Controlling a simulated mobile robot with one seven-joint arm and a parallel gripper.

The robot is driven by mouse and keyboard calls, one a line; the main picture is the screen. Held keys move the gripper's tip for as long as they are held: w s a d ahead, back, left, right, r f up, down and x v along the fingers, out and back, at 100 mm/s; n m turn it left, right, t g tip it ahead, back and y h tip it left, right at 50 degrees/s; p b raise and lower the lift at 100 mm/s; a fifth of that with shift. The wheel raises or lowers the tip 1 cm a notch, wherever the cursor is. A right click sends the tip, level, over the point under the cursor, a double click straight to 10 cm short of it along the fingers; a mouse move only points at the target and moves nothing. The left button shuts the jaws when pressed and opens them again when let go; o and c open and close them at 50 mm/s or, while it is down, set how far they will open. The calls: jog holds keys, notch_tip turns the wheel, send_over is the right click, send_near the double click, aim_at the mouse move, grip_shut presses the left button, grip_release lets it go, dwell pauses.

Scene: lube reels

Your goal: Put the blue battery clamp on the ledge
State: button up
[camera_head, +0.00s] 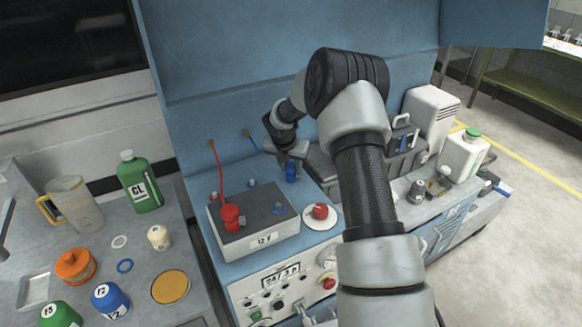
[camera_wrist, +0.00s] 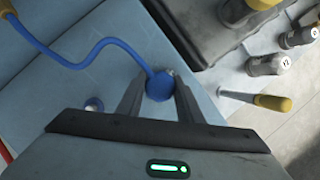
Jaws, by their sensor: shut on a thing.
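The blue battery clamp (camera_head: 291,172) is between the fingers of my gripper (camera_head: 290,164), behind and to the right of the 12 V battery (camera_head: 265,240). In the wrist view the clamp (camera_wrist: 159,88) is a round blue piece with a blue cable (camera_wrist: 95,52) running to the upper left. My gripper (camera_wrist: 160,98) is shut on it. The blue bench top (camera_head: 203,186), which looks like the ledge, lies around the battery and below the clamp. I cannot tell whether the clamp touches it. A red clamp (camera_head: 231,215) with a red cable sits on the battery.
A red knob on a white disc (camera_head: 320,224) is right of the battery. A control panel (camera_head: 285,290) is below. Grey equipment and a white canister (camera_head: 462,155) stand to the right. Bottles and a pitcher (camera_head: 75,205) stand on the left table. Bare bench top lies behind the battery.

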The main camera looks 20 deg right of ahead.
jog(key=o, duration=1.1)
jog(key=shift+f, duration=0.15)
